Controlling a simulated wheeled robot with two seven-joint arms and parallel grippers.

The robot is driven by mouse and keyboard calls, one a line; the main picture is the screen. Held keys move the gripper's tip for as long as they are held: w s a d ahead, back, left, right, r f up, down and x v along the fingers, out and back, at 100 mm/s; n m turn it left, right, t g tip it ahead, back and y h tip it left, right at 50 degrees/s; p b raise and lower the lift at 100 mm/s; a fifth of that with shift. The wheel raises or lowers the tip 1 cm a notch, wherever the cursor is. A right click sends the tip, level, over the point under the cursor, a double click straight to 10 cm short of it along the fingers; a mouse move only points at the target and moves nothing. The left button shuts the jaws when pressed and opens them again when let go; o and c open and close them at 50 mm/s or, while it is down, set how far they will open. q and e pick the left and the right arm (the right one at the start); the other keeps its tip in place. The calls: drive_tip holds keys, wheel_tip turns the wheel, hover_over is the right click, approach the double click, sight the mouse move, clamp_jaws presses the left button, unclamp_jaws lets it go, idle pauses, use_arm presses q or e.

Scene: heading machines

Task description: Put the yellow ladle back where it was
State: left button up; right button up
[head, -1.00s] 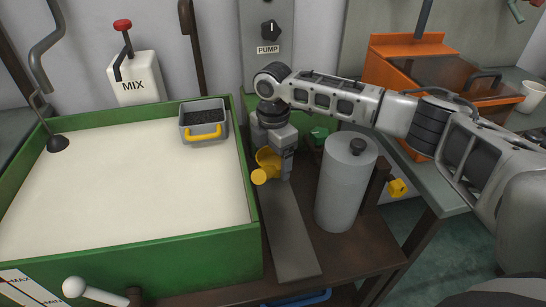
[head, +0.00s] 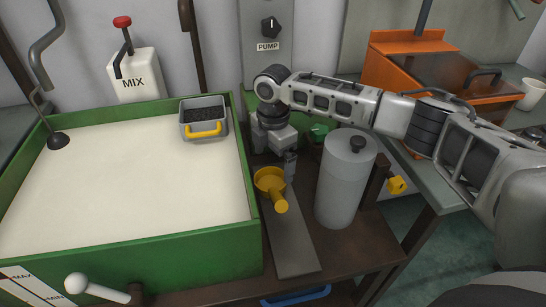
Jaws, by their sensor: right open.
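The yellow ladle (head: 270,184) is at the grey strip (head: 292,245) beside the green vat, its bowl opening upward and its short handle pointing toward me and slightly right. I cannot tell if it rests fully flat on the strip. My right gripper (head: 290,165) is open, pointing down just behind and right of the ladle's bowl. A finger is close to the bowl's right side; whether it touches is unclear, and the other finger is partly hidden. My left gripper is out of view.
The green vat (head: 150,253) of pale liquid stands left, with a grey yellow-handled box (head: 204,112) at its far right corner. A grey canister (head: 340,185) stands close right of the strip. The near part of the strip is bare.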

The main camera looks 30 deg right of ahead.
wheel_tip(320, 180, up, 13)
idle(0.4)
idle(0.4)
